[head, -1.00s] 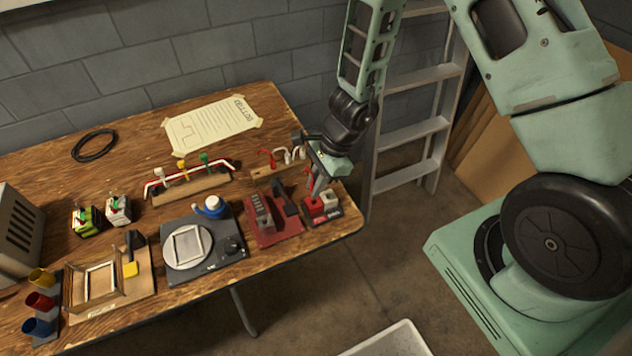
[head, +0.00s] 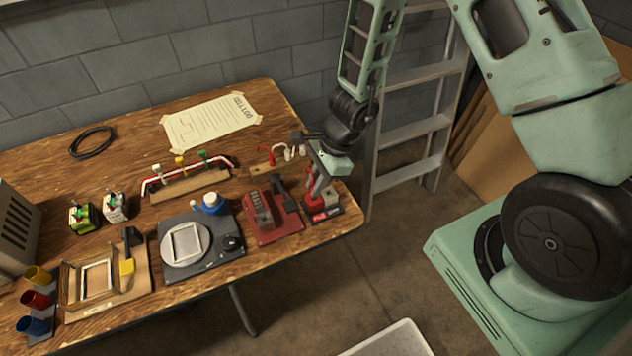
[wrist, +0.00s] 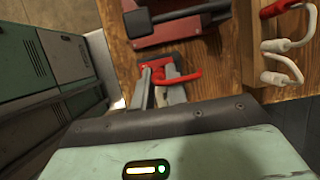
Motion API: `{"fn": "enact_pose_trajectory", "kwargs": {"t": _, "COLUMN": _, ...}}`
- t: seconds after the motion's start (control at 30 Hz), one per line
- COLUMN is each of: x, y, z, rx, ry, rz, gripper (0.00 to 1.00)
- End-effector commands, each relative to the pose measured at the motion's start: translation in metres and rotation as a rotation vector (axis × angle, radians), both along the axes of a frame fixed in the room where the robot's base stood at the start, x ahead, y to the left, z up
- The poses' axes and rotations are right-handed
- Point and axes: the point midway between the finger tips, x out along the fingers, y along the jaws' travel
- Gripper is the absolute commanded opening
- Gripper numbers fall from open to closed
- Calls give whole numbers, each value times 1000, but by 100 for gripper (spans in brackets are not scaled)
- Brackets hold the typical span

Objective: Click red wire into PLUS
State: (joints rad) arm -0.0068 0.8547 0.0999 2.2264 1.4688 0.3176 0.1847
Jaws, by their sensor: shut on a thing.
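A red terminal block (head: 322,215) sits on a dark base at the right front corner of the bench, next to a pale grey block (head: 332,199). My gripper (head: 314,196) points down right over the red block. In the wrist view my gripper (wrist: 162,78) is shut on the red wire (wrist: 188,77), whose red length bends out to the right of the fingers. The wire's lower end is hidden by the fingers, so I cannot tell whether it is in the block. The PLUS label is not readable.
A wooden rack (head: 262,171) with another red wire and white wires stands behind the gripper. A dark red clamp device (head: 272,219) stands close on the left. The table edge is near on the right, with a ladder (head: 412,133) beyond.

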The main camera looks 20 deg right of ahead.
Motion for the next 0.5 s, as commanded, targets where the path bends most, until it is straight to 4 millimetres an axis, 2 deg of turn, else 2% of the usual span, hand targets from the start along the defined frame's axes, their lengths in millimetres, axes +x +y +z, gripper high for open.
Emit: {"fn": "enact_pose_trajectory", "kwargs": {"t": 0.5, "x": 0, "y": 0, "z": -12, "rx": 0, "ry": 0, "rz": 0, "gripper": 0}}
